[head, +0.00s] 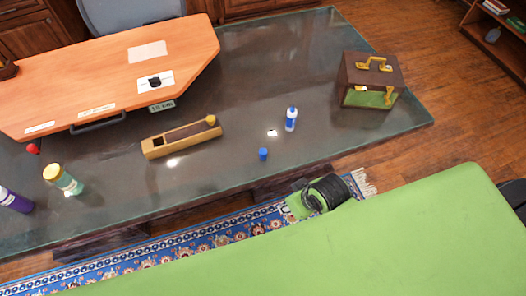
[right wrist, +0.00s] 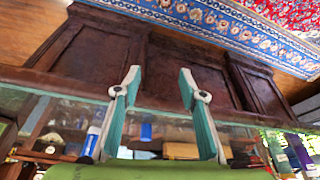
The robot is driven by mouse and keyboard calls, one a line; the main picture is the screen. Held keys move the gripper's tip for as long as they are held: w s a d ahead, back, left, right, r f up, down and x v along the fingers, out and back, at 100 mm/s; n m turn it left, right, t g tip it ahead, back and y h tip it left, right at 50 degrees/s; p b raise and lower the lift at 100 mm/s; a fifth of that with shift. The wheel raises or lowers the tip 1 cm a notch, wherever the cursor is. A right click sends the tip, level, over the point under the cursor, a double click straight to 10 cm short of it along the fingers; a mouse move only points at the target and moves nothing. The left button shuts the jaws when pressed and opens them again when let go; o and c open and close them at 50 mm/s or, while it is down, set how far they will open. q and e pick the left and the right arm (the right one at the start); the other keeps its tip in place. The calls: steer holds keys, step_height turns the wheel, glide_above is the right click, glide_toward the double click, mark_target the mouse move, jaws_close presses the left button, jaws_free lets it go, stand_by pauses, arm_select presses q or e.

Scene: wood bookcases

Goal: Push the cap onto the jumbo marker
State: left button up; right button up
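The jumbo marker (head: 291,120) stands upright on the dark glass desktop, right of the middle, with a white-and-blue body. A small blue cap (head: 263,154) sits apart from it, nearer the desk's front edge. In the right wrist view, which looks upside down, the marker (right wrist: 95,137) shows at the left and the cap (right wrist: 146,132) to its right, between the fingers. My right gripper (right wrist: 160,74) is open and empty, with teal-padded fingers spread apart in front of the desk. Its fingers cannot be made out in the head view. My left gripper is not in view.
A long wooden box (head: 182,139) lies left of the cap. A brown case (head: 371,68) with gold handles stands at the right. A yellow-lidded jar (head: 63,180) and a purple bottle (head: 15,200) are at the far left. The glass around marker and cap is mostly clear.

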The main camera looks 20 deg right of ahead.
steer(key=w+a+r+n+y, duration=0.1)
steer(key=w+a+r+n, duration=0.2)
steer(key=w+r, duration=0.35)
steer(key=n+y, duration=0.1)
steer(key=n, duration=0.2)
glide_toward(265, 151)
step_height(265, 151, up, 3)
steer(key=shift+s+d+r+g, duration=0.2)
steer(key=shift+s+d+g, duration=0.1)
steer(key=shift+s+d, duration=0.15)
steer(key=p+x, duration=0.1)
steer(key=x, duration=0.7)
steer(key=shift+w+a+f, duration=0.1)
steer(key=shift+w+f, duration=0.1)
steer(key=shift+f, duration=0.1)
